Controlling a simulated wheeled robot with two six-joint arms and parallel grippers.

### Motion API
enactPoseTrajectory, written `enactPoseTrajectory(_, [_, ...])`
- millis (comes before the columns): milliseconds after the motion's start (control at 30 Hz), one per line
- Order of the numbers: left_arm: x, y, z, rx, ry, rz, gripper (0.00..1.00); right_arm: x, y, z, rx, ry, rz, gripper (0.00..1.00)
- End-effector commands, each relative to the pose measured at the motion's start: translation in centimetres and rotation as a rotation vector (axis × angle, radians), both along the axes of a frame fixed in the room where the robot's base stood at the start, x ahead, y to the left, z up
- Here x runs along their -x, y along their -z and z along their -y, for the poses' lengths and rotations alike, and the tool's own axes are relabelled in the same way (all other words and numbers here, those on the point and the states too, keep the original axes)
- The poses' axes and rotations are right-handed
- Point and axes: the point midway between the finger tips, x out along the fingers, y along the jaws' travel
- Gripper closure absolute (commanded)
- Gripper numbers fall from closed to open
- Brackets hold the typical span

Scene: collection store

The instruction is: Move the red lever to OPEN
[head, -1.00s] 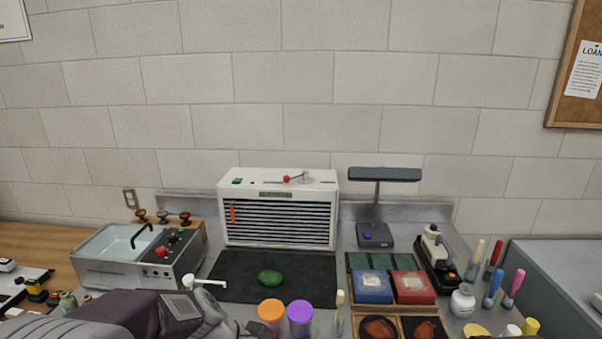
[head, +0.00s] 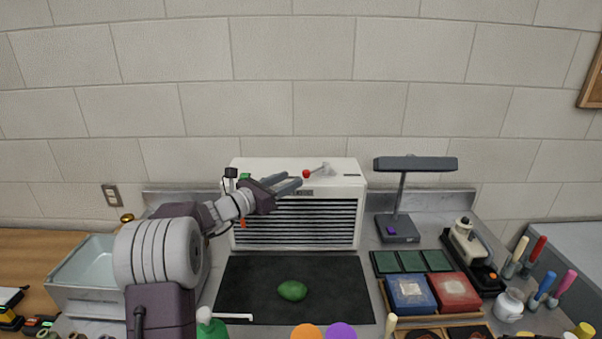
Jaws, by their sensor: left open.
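The red-knobbed lever (head: 307,174) sits on top of the white slatted cabinet (head: 348,178). Its red knob is at the left end and its grey arm runs right to a pivot. My left gripper (head: 295,184) is open and empty, just left of the knob and in front of the cabinet's upper front edge. I cannot tell whether its fingertips touch the knob; a small gap shows. The labels on the cabinet are too small to read, and my gripper hides part of its top left. My right gripper is out of view.
A black mat (head: 340,290) with a green object (head: 292,291) lies in front of the cabinet. A dark lamp (head: 398,225) stands to the right. Blue (head: 408,293) and red (head: 455,292) boxes sit front right.

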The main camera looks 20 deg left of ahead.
Motion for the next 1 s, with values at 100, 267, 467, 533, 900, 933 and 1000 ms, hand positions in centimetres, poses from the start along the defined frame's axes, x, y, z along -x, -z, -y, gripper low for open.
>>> enactPoseTrajectory(100, [-2.2,-0.3,1.4,0.0,0.004,-0.001,0.57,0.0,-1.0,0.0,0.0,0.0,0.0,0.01])
enactPoseTrajectory(267, [-4.0,-0.2,2.3,-0.001,0.002,0.0,0.57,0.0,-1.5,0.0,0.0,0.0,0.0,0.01])
enactPoseTrajectory(467, [-4.5,0.0,2.6,-0.001,0.0,0.0,0.57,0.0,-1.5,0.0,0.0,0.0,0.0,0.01])
enactPoseTrajectory(533, [-4.5,0.0,2.6,-0.001,0.0,0.0,0.57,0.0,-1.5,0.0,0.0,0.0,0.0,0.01])
enactPoseTrajectory(900, [-4.5,-0.1,2.6,-0.002,0.001,0.001,1.0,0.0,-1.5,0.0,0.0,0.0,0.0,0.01])
enactPoseTrajectory(933, [-4.5,-0.1,2.6,-0.002,0.001,0.001,1.0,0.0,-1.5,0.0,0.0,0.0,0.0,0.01])
enactPoseTrajectory(1000, [-4.5,-0.1,2.6,-0.001,0.001,0.002,1.0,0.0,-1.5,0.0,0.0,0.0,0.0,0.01])
